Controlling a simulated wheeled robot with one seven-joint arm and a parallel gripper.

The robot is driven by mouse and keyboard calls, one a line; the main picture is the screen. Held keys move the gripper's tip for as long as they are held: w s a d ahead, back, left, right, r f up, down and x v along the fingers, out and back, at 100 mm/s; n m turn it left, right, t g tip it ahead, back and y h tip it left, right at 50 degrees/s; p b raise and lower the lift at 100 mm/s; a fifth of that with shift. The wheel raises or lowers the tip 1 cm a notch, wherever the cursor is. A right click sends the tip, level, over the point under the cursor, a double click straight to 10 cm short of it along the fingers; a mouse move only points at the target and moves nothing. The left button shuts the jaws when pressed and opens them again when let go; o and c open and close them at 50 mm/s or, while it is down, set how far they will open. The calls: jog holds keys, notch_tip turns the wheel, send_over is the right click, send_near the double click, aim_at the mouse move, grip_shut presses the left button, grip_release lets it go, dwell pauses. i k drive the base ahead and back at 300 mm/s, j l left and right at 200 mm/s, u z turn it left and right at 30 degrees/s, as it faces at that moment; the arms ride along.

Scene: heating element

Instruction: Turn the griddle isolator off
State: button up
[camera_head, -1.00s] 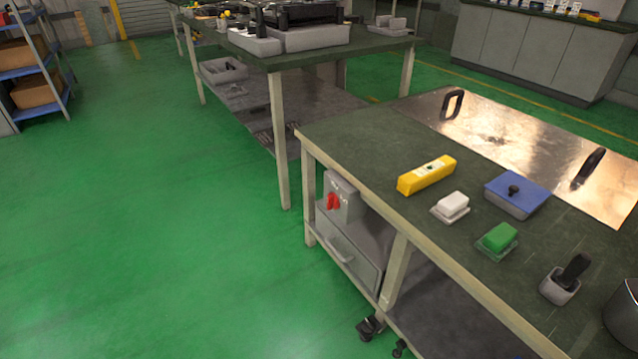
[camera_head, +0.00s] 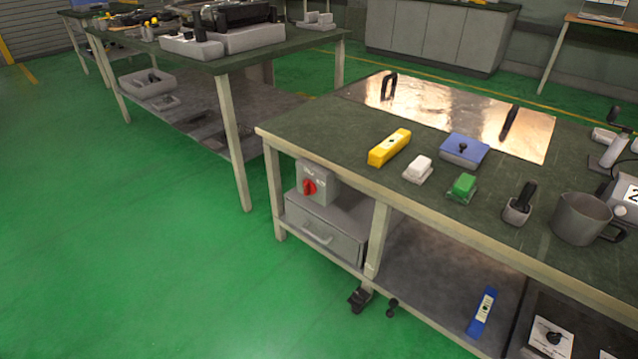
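The isolator is a grey box (camera_head: 318,183) with a red rotary knob (camera_head: 310,187) on its front. It sits under the near workbench top at the left end, above a grey drawer unit (camera_head: 322,232). The knob faces the open floor on the left; its exact switch position is too small to read. The griddle (camera_head: 450,112) is a shiny metal plate with two black handles on the back of the bench top. My gripper is not in view.
The bench top (camera_head: 300,130) carries a yellow device (camera_head: 389,147), a white block (camera_head: 418,168), a green block (camera_head: 462,187), a blue-lidded box (camera_head: 464,150) and a grey mug (camera_head: 582,218). A second table (camera_head: 240,60) stands behind left. Green floor (camera_head: 130,260) is clear at the left.

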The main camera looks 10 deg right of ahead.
aim_at(309, 186)
jog(key=i+j, duration=0.95)
jog(key=j, duration=0.2)
jog(key=i+j+z, duration=0.1)
jog(key=i+j, duration=0.4)
